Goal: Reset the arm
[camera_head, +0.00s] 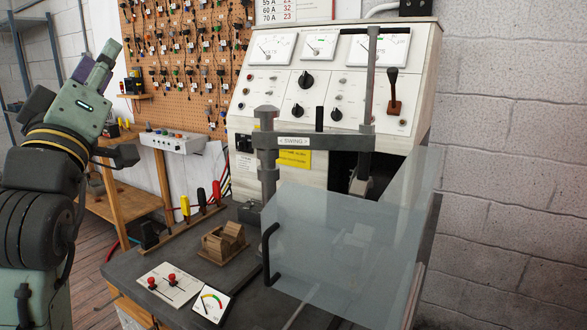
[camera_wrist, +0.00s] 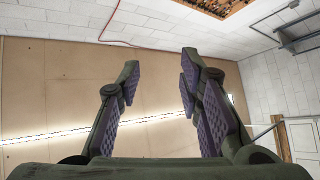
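My arm (camera_head: 45,190) stands folded at the left edge in the head view, clear of the bench. My gripper (camera_head: 97,58) points up and slightly to the right there, seen from the side. In the wrist view my gripper (camera_wrist: 160,62) has its two fingers, with purple ribbed pads, spread well apart. Nothing is between them; the space behind shows the ceiling and a bright light strip. My gripper touches nothing that I can see.
A test bench (camera_head: 330,80) with dials stands at the centre. A clear shield (camera_head: 345,245) with a black handle (camera_head: 268,250) covers its right front. A wooden cradle (camera_head: 223,242), screwdrivers (camera_head: 201,198) and a small gauge (camera_head: 211,304) are on the bench top. A pegboard (camera_head: 185,60) hangs behind.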

